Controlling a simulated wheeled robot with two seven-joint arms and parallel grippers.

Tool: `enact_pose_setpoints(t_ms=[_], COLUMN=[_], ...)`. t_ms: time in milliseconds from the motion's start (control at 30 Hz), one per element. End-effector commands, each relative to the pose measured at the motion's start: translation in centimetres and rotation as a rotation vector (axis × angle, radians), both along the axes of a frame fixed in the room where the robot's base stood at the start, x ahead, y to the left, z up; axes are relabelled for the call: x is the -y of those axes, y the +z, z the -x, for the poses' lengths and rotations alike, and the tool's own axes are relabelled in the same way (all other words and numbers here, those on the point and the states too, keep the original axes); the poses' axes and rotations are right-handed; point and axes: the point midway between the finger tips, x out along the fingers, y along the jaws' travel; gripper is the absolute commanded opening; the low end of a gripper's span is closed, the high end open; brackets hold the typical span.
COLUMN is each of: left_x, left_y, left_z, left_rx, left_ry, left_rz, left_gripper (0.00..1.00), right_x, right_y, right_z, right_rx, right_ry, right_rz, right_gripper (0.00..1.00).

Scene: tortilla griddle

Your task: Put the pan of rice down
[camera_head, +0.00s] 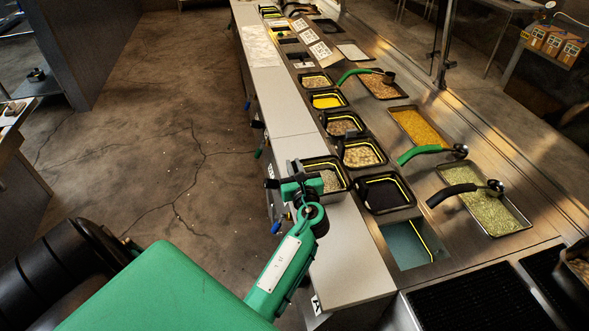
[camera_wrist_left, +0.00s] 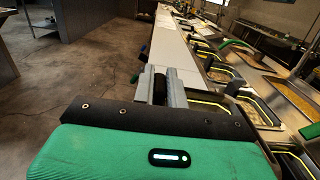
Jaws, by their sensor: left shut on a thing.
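The pan of rice (camera_head: 338,163) is a black, square pan with a yellow line inside and pale grains. It is at the left edge of the row of pans in the head view, over or beside the white counter strip. My left gripper (camera_head: 291,183) is shut on its near left rim. Whether the pan is resting or held just above the surface, I cannot tell. In the left wrist view my gripper fingers (camera_wrist_left: 168,86) point forward along the counter. My right gripper is out of view.
A dark, empty-looking pan (camera_head: 383,194) and a pan of pale food (camera_head: 361,154) lie right of the rice. An open teal-bottomed well (camera_head: 408,245) is nearer. Ladles rest on steel trays at right. The white counter (camera_head: 345,250) is clear nearby.

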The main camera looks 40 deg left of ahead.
Motion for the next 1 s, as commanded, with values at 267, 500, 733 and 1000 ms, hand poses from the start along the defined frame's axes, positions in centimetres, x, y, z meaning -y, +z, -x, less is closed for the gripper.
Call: enact_pose_setpoints(t_ms=[267, 500, 733, 1000], left_x=[0.0, 0.0, 0.0, 1.1], left_y=[-0.8, -1.1, -1.1, -0.9], left_z=[0.0, 0.0, 0.0, 0.8], left_rx=[0.004, 0.001, 0.001, -0.001], left_ry=[-0.001, 0.0, 0.0, -0.002], left_rz=[-0.002, 0.0, 0.0, 0.002], left_gripper=[0.0, 0.25, 0.35, 0.35], right_x=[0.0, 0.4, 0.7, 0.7], right_y=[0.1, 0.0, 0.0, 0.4], right_z=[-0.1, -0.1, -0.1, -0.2], right_rx=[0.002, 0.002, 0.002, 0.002], right_ry=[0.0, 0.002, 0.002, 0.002], right_rz=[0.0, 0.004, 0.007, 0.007], right_gripper=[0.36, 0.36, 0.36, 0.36])
